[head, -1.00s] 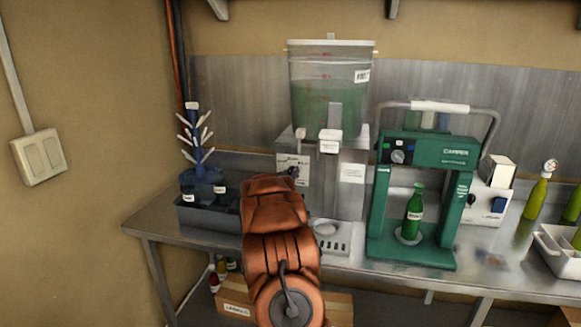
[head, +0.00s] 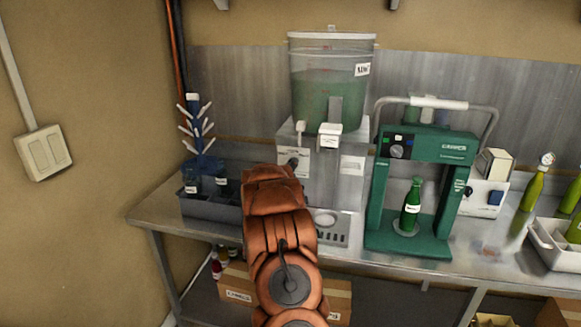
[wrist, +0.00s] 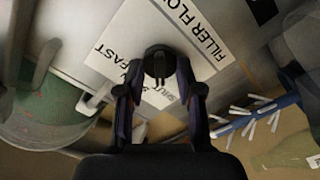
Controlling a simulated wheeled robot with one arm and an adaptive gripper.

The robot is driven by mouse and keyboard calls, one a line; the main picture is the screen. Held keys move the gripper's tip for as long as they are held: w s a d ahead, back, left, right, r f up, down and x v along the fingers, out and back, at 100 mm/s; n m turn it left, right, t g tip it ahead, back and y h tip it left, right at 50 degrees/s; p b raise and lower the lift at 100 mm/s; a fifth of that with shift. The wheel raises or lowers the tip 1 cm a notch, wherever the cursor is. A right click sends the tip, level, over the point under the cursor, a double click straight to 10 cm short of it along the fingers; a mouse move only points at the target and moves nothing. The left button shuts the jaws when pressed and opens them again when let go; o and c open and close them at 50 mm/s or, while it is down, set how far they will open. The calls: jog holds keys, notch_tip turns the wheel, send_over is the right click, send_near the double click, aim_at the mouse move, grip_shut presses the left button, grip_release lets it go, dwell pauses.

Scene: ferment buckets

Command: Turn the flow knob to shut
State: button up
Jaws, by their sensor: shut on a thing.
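The flow knob (wrist: 158,62) is round and black, on the filler's pale front panel. The white label (wrist: 207,32) around it reads "FILLER FLOW", with "FAST" and a partly hidden "SHUT"; the lettering is upside down in the wrist view. My gripper (wrist: 160,74) is shut on the knob, one finger on each side. The knob's exact setting cannot be told. In the head view my arm hides most of the gripper, in front of the metal filler (head: 337,190) with its clear bucket (head: 328,85) of green liquid.
A green capper (head: 440,150) holding a green bottle (head: 411,205) stands right of the filler. A blue bottle tree (head: 203,160) and a dark tray (head: 208,208) with bottles are on the left. Cardboard boxes (head: 238,285) lie below the steel table (head: 165,218).

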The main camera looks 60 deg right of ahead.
jog(key=shift+w+r, duration=0.1)
jog(key=shift+r, duration=0.1)
jog(key=o, duration=1.1)
jog(key=shift+f, duration=0.15)
jog(key=shift+o, duration=0.2)
jog(key=shift+a, duration=0.15)
jog(key=v, duration=1.1)
jog(key=shift+s+a, duration=0.25)
jog(key=shift+a, duration=0.1)
jog(key=shift+w, duration=0.1)
